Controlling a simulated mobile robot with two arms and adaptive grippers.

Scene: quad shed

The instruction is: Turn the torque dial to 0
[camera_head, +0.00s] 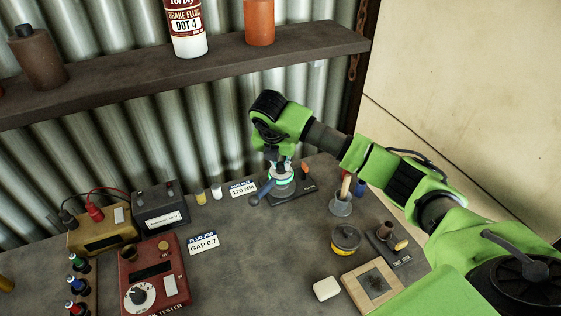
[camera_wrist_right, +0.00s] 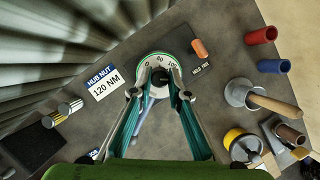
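The torque dial (camera_wrist_right: 157,60) is a white numbered ring with a green rim on a dark base at the back of the bench. In the head view the dial (camera_head: 281,181) is partly hidden under my right gripper (camera_head: 280,163). A blue-grey lever sticks out to the dial's left. In the right wrist view my right gripper (camera_wrist_right: 160,82) points down at the dial, its fingertips apart on either side of the dark centre. I cannot tell whether they touch it. The numbers 0, 40 and 100 seem to show on the ring. My left gripper is not in view.
A "HUB NUT 120 NM" card (camera_head: 243,188) lies left of the dial. A red tester (camera_head: 154,272) and a battery (camera_head: 160,205) stand to the left. The bench middle is clear. A shelf (camera_head: 220,62) runs above.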

